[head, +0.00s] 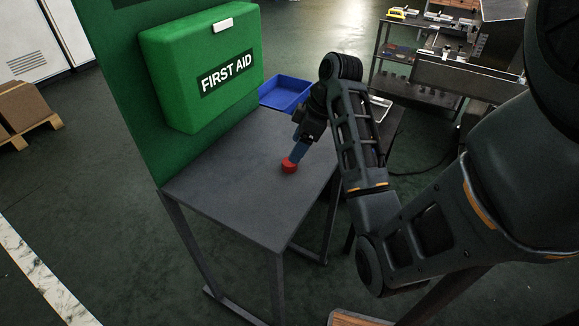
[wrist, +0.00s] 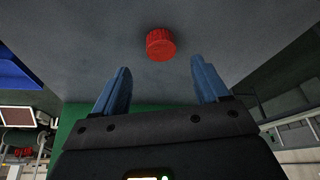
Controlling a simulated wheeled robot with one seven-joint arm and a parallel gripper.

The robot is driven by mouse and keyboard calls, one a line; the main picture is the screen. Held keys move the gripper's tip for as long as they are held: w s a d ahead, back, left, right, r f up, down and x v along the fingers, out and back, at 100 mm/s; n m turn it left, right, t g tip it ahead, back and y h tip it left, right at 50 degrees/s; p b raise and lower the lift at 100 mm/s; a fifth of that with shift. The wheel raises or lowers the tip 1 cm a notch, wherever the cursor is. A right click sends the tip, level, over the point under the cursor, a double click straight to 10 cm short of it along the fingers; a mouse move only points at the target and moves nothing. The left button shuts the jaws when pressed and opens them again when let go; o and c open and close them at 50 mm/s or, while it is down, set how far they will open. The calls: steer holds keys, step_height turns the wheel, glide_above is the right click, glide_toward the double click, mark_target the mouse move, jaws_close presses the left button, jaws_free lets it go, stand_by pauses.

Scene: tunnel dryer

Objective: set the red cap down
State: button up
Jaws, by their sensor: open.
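The red cap (head: 289,166) sits on the grey table (head: 225,185), near the table's right part. My gripper (head: 296,150) is just above and beside it in the head view. In the wrist view the red cap (wrist: 160,44) lies beyond the fingertips, about midway between them sideways. The blue fingers of my gripper (wrist: 160,75) are apart with nothing between them. The cap appears to rest on the grey surface, clear of both fingers. The head view does not show clearly whether a finger touches the cap.
A green first aid box (head: 205,65) hangs on a green panel behind the table. A blue bin (head: 286,93) stands beyond the table's far edge. A metal shelf rack (head: 385,55) is at the back right. The table's left and front are clear.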

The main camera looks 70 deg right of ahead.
mark_target(290, 165)
steer(key=shift+f, duration=0.2)
steer(key=b+x, duration=0.3)
steer(key=shift+s+a+f+b, duration=0.1)
steer(key=shift+s+f+b, duration=0.05)
steer(key=shift+f+b, duration=0.15)
steer(key=shift+p+x, duration=0.3)
steer(key=shift+x, duration=0.55)
steer(key=shift+r, duration=0.1)
steer(key=c, duration=1.2)
